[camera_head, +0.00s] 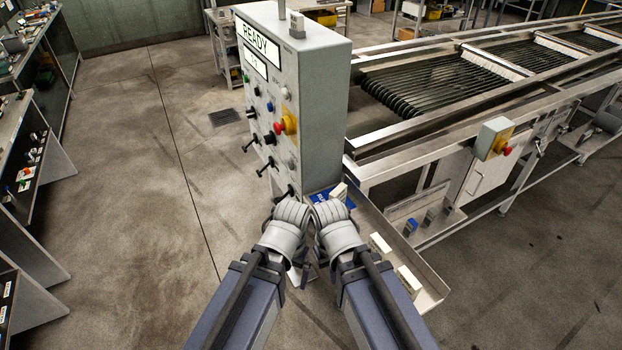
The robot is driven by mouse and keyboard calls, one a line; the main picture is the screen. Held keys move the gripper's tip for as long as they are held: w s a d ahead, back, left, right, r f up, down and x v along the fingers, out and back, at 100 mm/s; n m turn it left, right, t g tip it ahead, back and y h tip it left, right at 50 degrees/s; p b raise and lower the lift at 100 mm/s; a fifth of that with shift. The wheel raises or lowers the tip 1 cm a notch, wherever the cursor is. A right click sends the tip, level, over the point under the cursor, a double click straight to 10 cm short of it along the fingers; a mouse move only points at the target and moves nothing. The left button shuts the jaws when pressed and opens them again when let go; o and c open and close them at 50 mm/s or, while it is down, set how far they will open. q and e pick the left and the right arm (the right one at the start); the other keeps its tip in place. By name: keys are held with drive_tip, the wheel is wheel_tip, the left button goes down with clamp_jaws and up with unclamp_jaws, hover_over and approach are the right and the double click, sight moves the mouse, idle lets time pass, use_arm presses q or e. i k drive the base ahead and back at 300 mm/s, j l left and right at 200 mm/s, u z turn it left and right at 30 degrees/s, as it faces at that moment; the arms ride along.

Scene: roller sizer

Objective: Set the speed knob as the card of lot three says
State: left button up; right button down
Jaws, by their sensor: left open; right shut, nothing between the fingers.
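A grey control cabinet (322,95) stands upright in the middle, its face turned to the left. It has a lit READY display (258,45) with a smaller display (255,64) below. Black knobs or levers (268,138) and small coloured buttons sit on the face; I cannot tell which is the speed knob. No lot card is readable. My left gripper (290,212) is at the cabinet's lower front corner, open, with its fingers mostly hidden. My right gripper (333,214) is close beside it over the tray, shut and empty, its fingertips hidden.
A red stop button (280,126) on yellow sticks out of the cabinet face. A metal tray (432,290) with pale blocks (410,280) and a blue item (322,197) lies below. The roller machine (440,85) fills the right. Floor at left is clear, bounded by shelves (30,150).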

sight(270, 139)
drive_tip(key=k+l+u, duration=0.2)
drive_tip(key=k+l, duration=0.25)
drive_tip(key=l, duration=0.25)
drive_tip(key=k+l+u, duration=0.25)
drive_tip(key=k+l, duration=0.25)
drive_tip(key=l, duration=0.15)
drive_tip(key=j, duration=0.9)
drive_tip(key=i+j, duration=0.45)
drive_tip(key=i, duration=0.25)
drive_tip(key=i+j+z, duration=0.1)
drive_tip(key=i+j, duration=0.35)
drive_tip(key=i, duration=0.25)
drive_tip(key=i+j+z, duration=0.1)
drive_tip(key=i+j, duration=0.4)
drive_tip(key=i, duration=0.15)
